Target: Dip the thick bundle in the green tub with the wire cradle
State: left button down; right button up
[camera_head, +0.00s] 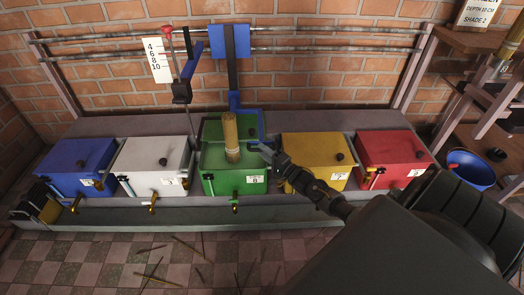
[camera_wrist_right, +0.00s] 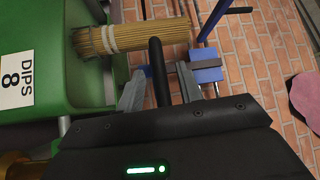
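The green tub (camera_head: 222,185), labelled DIPS 8, stands in the middle of the row and also shows in the right wrist view (camera_wrist_right: 40,70). The thick tan stick bundle (camera_head: 231,135) stands upright at it; its lower end is hard to see. In the right wrist view the bundle (camera_wrist_right: 130,38) has pale bands. My right gripper (camera_head: 264,150) is just right of the bundle. Its fingers (camera_wrist_right: 162,68) are apart, with a black rod (camera_wrist_right: 159,72) showing between them; I cannot tell whether they touch it. I cannot clearly make out the wire cradle. My left gripper is out of view.
Blue (camera_head: 75,165), white (camera_head: 150,165), yellow (camera_head: 315,160) and red (camera_head: 392,158) tubs flank the green one. A blue bracket (camera_head: 230,42) hangs from the rails behind it. A depth scale (camera_head: 158,60) and a red-knobbed lever (camera_head: 167,30) are at left.

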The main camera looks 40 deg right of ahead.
jog(key=shift+w+a+r, duration=0.1)
jog(key=shift+w+a, duration=0.05)
jog(key=shift+w, duration=0.6)
jog(key=shift+c, duration=0.5)
grip_shut()
